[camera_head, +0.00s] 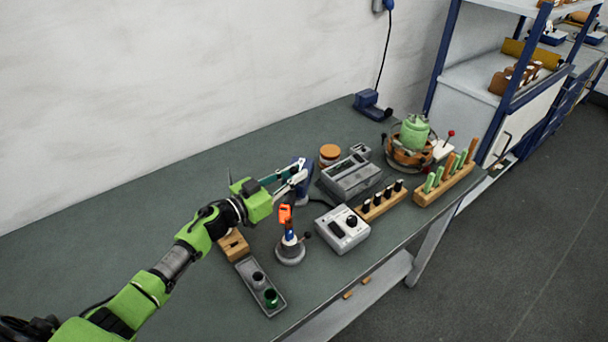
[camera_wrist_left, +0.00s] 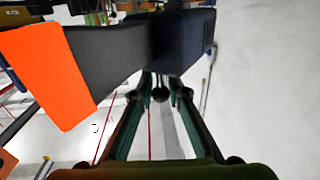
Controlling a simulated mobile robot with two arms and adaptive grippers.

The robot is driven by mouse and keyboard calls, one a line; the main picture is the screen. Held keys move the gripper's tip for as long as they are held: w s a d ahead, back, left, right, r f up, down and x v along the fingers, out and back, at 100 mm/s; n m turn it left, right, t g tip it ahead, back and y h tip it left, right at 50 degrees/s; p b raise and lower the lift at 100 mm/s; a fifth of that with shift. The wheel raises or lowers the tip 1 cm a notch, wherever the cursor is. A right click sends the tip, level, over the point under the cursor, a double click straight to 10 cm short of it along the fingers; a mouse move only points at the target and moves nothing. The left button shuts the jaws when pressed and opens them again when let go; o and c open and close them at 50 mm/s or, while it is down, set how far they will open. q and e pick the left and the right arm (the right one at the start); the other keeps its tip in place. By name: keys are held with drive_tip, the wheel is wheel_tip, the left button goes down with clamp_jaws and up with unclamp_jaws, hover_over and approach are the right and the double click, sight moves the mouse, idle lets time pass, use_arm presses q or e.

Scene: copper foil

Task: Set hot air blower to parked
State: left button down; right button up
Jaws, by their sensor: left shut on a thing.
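My left gripper (camera_head: 300,175) reaches in over the bench and is shut on a dark blue body, which I take to be the hot air blower (camera_head: 302,168). In the left wrist view the blower (camera_wrist_left: 182,42) lies across the fingertips, with a dark grey middle and an orange part (camera_wrist_left: 48,75) at the left. In the head view an orange piece (camera_head: 285,213) shows just above a round-based stand (camera_head: 290,252). I cannot tell whether the two touch. The fingers hide part of the blower. My right gripper is not in view.
A grey control box (camera_head: 343,230) and a grey instrument (camera_head: 351,177) stand right of the gripper. A tray with dark cups (camera_head: 262,288) and a wooden block (camera_head: 233,245) lie at the near left. Wooden racks (camera_head: 381,202) and a green pot (camera_head: 414,133) are farther right. The left bench is clear.

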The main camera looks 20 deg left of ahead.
use_arm(q)
drive_tip(key=shift+f, duration=0.1)
drive_tip(key=c, duration=2)
unclamp_jaws()
drive_tip(key=shift+o, duration=0.2)
drive_tip(key=shift+r, duration=5.05)
drive_tip(key=shift+c, duration=0.4)
